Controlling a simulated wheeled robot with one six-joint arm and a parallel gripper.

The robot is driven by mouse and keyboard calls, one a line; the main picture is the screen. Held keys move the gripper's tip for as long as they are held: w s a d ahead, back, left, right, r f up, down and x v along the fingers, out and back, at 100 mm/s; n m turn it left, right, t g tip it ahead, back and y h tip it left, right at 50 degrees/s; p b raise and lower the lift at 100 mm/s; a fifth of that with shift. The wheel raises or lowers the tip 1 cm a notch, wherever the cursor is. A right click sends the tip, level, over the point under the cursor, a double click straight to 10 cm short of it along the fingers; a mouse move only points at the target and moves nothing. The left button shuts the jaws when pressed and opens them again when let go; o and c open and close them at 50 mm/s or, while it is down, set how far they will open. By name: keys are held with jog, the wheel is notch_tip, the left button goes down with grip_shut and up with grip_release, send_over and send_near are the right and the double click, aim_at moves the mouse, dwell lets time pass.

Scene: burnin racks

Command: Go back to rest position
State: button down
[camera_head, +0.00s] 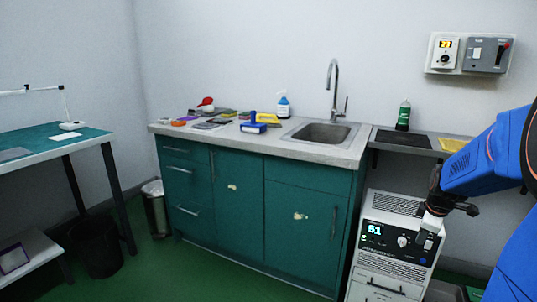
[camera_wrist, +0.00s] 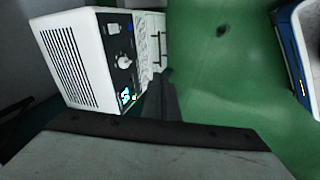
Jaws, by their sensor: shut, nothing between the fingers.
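My arm reaches in from the right edge of the head view, blue with a dark wrist. My gripper (camera_head: 432,222) points down in front of the upper right of a white burn-in unit (camera_head: 385,268). In the wrist view my gripper (camera_wrist: 165,80) shows as dark fingers, closed together with nothing held. The white unit (camera_wrist: 75,60) lies beyond them at the left, turned on its side in that picture. It has a lit display, a round knob and side vents. I cannot tell whether the fingers touch its front.
A green cabinet with a sink (camera_head: 320,133) stands left of the unit, several items on its counter. A shelf (camera_head: 403,139) with a green bottle (camera_head: 403,116) is above the unit. A switch panel (camera_head: 469,54) hangs on the wall. Green floor (camera_wrist: 215,110) is open right of the fingers.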

jog(key=s+a+r+m, duration=0.2)
jog(key=s+a+r, duration=0.2)
jog(key=a, duration=0.5)
jog(key=s+a+r+m+t+y, duration=0.1)
jog(key=s+a+m, duration=0.6)
jog(key=s+a, duration=1)
jog(key=s+r, duration=0.1)
jog(key=s, duration=0.3)
jog(key=shift+s+a+y, duration=0.15)
jog(key=shift+s+y, duration=0.05)
jog(key=shift+y, duration=0.1)
